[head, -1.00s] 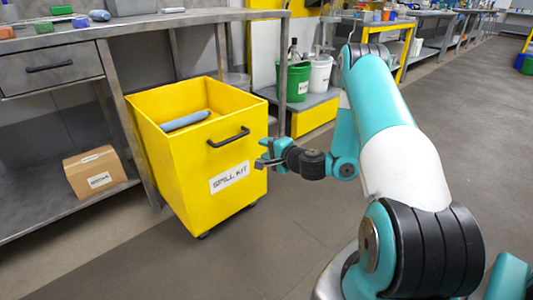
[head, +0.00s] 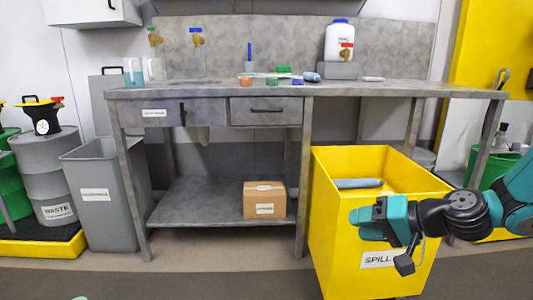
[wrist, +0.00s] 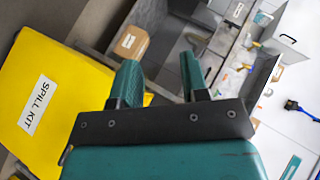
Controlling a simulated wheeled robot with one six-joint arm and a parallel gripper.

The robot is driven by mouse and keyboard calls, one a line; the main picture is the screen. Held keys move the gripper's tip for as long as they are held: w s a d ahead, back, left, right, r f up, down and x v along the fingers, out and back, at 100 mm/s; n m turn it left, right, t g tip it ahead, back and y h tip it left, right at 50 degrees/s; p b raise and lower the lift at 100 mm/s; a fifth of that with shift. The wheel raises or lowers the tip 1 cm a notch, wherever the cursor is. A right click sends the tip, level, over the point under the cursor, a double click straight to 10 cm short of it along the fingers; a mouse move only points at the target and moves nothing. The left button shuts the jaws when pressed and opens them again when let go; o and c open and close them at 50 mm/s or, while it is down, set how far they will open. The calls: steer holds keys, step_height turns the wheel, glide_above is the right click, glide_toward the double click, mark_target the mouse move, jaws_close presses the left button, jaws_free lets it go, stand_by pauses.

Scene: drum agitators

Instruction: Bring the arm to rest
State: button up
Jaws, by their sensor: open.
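My gripper (head: 384,238) is in front of the yellow spill kit bin in the head view, at the right. My arm reaches in from the right edge. In the wrist view my gripper (wrist: 160,75) shows two teal fingers standing apart with nothing between them. The spill kit bin (head: 335,230) is open-topped and holds a blue-grey roll (head: 358,183). Part of its front and label is hidden behind my gripper. The bin also fills the left of the wrist view (wrist: 65,75).
A grey workbench (head: 210,92) with bottles and small items stands behind the bin. A cardboard box (head: 264,200) sits on its lower shelf. A grey waste bin (head: 100,215) and drums (head: 48,165) stand at the left. The floor in front is clear.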

steer(key=s+a+r+n+g+h, duration=0.1)
steer(key=s+a+r+n+g, duration=0.1)
steer(key=s+a+n+g, duration=0.3)
steer(key=s+a+r+n+h, duration=0.1)
steer(key=s+a+r, duration=0.1)
steer(key=s, duration=0.6)
steer(key=s+d+r+n+g+h+p, duration=0.15)
steer(key=s+r+n+h, duration=0.25)
steer(key=s, duration=0.8)
step_height(320, 180, up, 33)
steer(key=p, duration=3.3)
steer(key=shift+w+m+g, duration=0.3)
steer(key=shift+w+g, duration=0.05)
